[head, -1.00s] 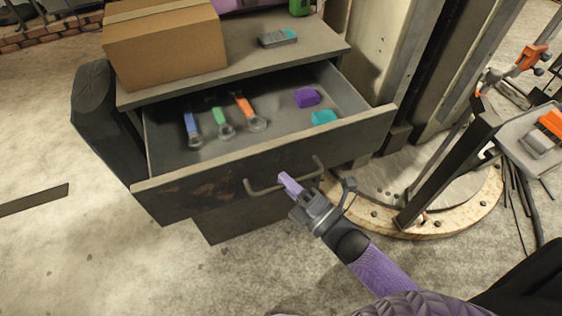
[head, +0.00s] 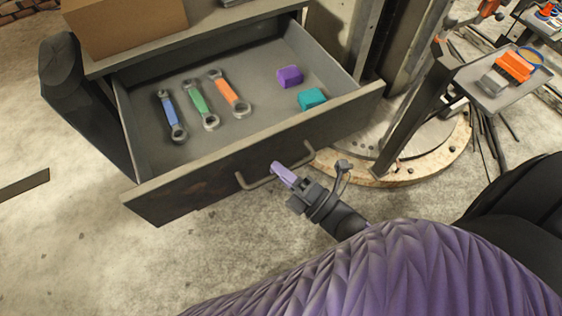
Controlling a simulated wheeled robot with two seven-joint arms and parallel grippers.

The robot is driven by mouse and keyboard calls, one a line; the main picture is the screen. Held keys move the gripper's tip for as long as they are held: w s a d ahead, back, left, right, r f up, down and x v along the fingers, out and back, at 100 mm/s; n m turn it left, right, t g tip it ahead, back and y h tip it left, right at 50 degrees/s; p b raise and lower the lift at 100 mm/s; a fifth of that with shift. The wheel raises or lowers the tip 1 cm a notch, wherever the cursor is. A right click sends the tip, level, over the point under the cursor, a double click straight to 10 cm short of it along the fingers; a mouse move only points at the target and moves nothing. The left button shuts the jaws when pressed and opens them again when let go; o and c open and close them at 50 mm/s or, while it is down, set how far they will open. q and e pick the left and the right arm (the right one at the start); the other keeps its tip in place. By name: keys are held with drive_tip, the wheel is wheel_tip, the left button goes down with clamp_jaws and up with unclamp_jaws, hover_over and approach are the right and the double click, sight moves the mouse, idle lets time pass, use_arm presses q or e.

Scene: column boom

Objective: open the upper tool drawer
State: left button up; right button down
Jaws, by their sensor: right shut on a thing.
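The upper tool drawer (head: 232,156) is pulled far out of the grey cabinet. Its bar handle (head: 256,184) is on the front panel. My right gripper (head: 283,174) is at the right part of the handle, shut on it; the contact itself is partly hidden by the purple fingers. Inside the drawer lie a blue wrench (head: 172,116), a green wrench (head: 201,106), an orange wrench (head: 230,94), a purple block (head: 289,77) and a teal block (head: 312,99). My left gripper is not in view.
A cardboard box (head: 125,25) sits on the cabinet top. A dark upright shape (head: 75,85) stands at the cabinet's left. A round base plate (head: 420,158) with a column and a small tray (head: 492,88) is at the right. The floor in front is clear.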

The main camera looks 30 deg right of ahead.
drive_tip(key=c, duration=0.6)
unclamp_jaws()
drive_tip(key=shift+c, duration=0.2)
drive_tip(key=v, duration=1)
drive_tip(key=s+d+f+m+g+h, duration=0.1)
drive_tip(key=s+f+m+g+h, duration=0.3)
drive_tip(key=f+m, duration=0.45)
drive_tip(key=s+d+f+m+g+h, duration=0.1)
drive_tip(key=s+f+m+g+h, duration=0.3)
drive_tip(key=f, duration=0.8)
drive_tip(key=s+f+m+g, duration=0.6)
drive_tip(key=s+m+g, duration=0.2)
drive_tip(key=s+g, duration=0.2)
drive_tip(key=s, duration=0.2)
drive_tip(key=shift+s+a+f+m+h, duration=0.3)
drive_tip(key=shift+s+f+m+h, duration=0.05)
drive_tip(key=shift+f+h, duration=0.05)
